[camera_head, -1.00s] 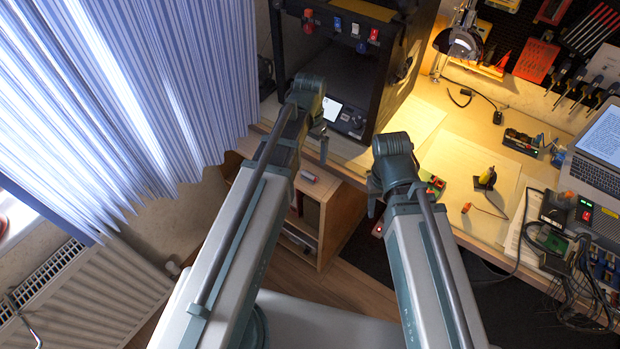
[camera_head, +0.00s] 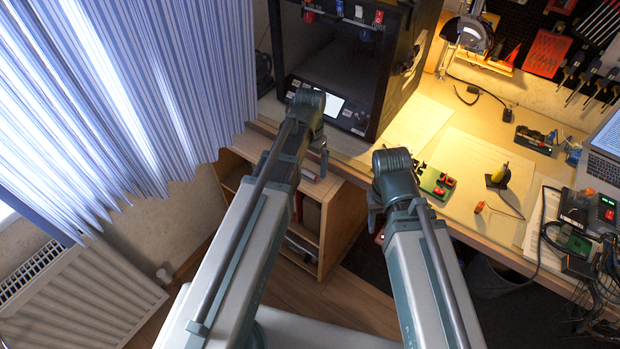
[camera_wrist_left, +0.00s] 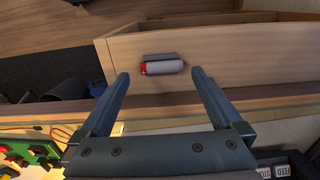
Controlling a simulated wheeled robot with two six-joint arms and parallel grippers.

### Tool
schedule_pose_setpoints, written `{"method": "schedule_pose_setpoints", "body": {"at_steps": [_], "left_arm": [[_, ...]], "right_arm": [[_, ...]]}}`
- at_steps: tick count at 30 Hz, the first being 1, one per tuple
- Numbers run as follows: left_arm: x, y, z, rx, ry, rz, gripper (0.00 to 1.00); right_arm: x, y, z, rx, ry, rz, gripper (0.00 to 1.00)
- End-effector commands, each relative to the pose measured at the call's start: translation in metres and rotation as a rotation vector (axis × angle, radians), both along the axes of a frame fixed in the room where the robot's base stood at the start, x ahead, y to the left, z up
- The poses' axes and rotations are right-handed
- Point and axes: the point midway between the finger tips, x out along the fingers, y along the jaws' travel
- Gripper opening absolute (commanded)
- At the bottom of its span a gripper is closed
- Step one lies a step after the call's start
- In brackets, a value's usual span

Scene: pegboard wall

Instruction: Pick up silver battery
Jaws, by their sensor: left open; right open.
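The silver battery (camera_wrist_left: 163,67), a short grey cylinder with a red end at its left, lies on its side on top of the wooden cabinet. In the head view it (camera_head: 311,175) shows small, just beside my left gripper. My left gripper (camera_wrist_left: 160,76) is open and empty. In the wrist view its two fingers stand on either side of the battery, with the battery between and just beyond the tips, not gripped. In the head view my left gripper (camera_head: 323,155) is largely hidden by its arm. My right gripper (camera_head: 373,216) is partly hidden by its wrist.
The wooden cabinet (camera_head: 343,222) stands below the desk edge (camera_head: 490,240). A black 3D printer (camera_head: 340,60) is behind my left arm. A green circuit board (camera_head: 435,182) lies on the desk near my right wrist. Curtain (camera_head: 130,90) and radiator (camera_head: 80,300) are at left.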

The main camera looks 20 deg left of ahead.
Motion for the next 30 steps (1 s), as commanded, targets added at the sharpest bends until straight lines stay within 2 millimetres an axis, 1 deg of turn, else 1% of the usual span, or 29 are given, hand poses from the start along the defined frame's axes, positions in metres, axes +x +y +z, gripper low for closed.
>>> {"method": "schedule_pose_setpoints", "body": {"at_steps": [1, 3, 6, 15, 17, 18, 23, 27, 28, 30], "left_arm": [[0.002, 0.0, -0.014, 0.0, 0.0, 0.0, 1.0], [0.002, 0.001, -0.023, 0.0, 0.0, 0.0, 1.0], [0.002, 0.001, -0.031, 0.0, 0.0, 0.0, 1.0], [0.002, 0.001, -0.031, 0.0, 0.0, 0.0, 1.0], [0.002, 0.001, -0.031, 0.0, 0.0, 0.0, 0.89], [0.002, 0.001, -0.031, 0.0, 0.0, 0.0, 0.82], [0.002, 0.001, -0.031, 0.0, 0.0, 0.0, 0.53], [0.002, 0.001, -0.031, 0.0, 0.0, 0.0, 0.28], [0.002, 0.001, -0.031, 0.0, 0.0, 0.0, 0.26], [0.002, 0.001, -0.031, 0.0, 0.0, 0.0, 0.26]], "right_arm": [[0.0, 0.0, -0.014, 0.0, 0.0, 0.0, 0.5], [0.0, 0.0, -0.023, 0.0, 0.0, 0.0, 0.5], [0.0, 0.0, -0.031, 0.0, 0.0, 0.0, 0.5], [0.0, 0.0, -0.031, 0.0, 0.0, 0.0, 0.5], [0.0, 0.0, -0.031, 0.0, 0.0, 0.0, 0.5], [0.0, 0.0, -0.031, 0.0, 0.0, 0.0, 0.5], [0.0, 0.0, -0.031, 0.0, 0.0, 0.0, 0.5], [0.0, 0.0, -0.031, 0.0, 0.0, 0.0, 0.5], [0.0, 0.0, -0.031, 0.0, 0.0, 0.0, 0.5], [0.0, 0.0, -0.031, 0.0, 0.0, 0.0, 0.5]]}}
